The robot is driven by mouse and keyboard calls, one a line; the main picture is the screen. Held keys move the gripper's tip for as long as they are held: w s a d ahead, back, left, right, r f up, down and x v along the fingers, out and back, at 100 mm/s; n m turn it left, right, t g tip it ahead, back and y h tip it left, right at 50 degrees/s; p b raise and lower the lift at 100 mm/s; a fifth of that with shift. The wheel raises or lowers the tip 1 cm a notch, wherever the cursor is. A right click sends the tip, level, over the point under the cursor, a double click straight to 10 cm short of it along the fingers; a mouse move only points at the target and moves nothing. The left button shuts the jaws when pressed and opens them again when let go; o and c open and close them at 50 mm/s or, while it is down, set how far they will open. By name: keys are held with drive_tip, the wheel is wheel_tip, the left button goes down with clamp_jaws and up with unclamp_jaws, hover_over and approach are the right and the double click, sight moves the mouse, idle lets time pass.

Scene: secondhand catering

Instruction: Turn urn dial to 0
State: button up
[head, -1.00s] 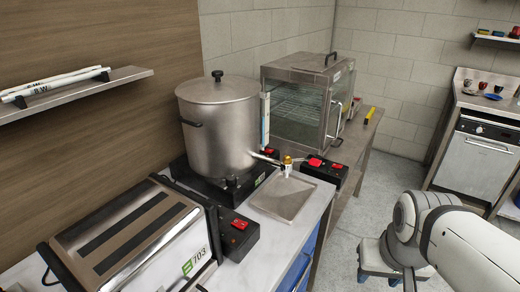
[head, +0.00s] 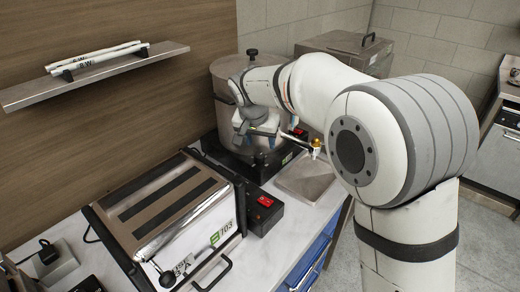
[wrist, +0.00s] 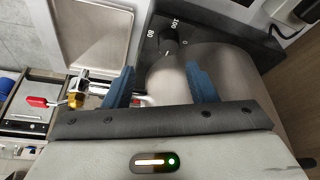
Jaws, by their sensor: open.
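The steel urn (head: 222,85) stands on a black base against the wall, partly hidden by my arm in the head view. In the wrist view, the black urn dial (wrist: 168,42) sits on the dark base, with white marks 100, 80 and 0 around it. The dial's exact setting is too small to tell. My gripper (wrist: 162,80) is open, with its blue fingers apart and the dial beyond the gap between them. The fingers appear clear of the dial. In the head view my gripper (head: 256,132) is in front of the urn, above its base.
The urn's tap (head: 316,146) sticks out beside my gripper, above a metal tray (head: 306,176). A toaster (head: 165,215) with a red-switched box (head: 263,208) stands in front.

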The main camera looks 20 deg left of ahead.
sight(259, 155)
drive_tip(key=x, duration=0.2)
drive_tip(key=a+x, duration=0.1)
drive_tip(key=x, duration=0.2)
drive_tip(key=p+x, duration=0.1)
drive_tip(key=x, duration=0.2)
drive_tip(key=shift+w+a, duration=0.1)
drive_tip(key=shift+a, duration=0.1)
drive_tip(key=c, duration=0.9)
